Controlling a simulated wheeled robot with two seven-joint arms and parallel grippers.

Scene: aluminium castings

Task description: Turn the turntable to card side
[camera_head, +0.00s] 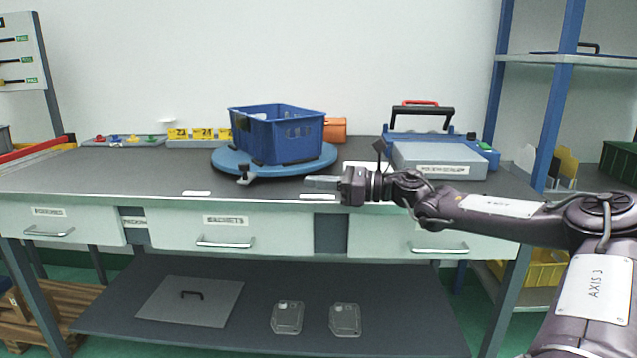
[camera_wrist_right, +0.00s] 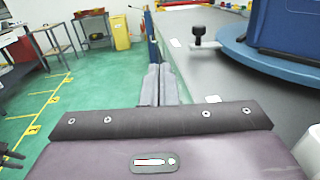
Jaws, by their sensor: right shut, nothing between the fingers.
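The blue round turntable (camera_head: 228,162) lies on the workbench with a blue crate (camera_head: 284,138) standing on it. A black knob (camera_head: 244,173) sticks out at the turntable's front left edge. The knob also shows in the right wrist view (camera_wrist_right: 197,35), up and to the right of the fingers, with part of the turntable (camera_wrist_right: 240,52) beside it. My right gripper (camera_head: 308,182) is shut and empty, at the bench's front edge, to the right of the knob and apart from it. Its fingers also show in the right wrist view (camera_wrist_right: 160,84).
A blue case (camera_head: 484,150) with a grey box (camera_head: 440,160) stands right of the turntable. An orange container (camera_head: 336,130) and yellow number tags (camera_head: 202,134) are behind it. White labels (camera_head: 196,193) lie along the front edge.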

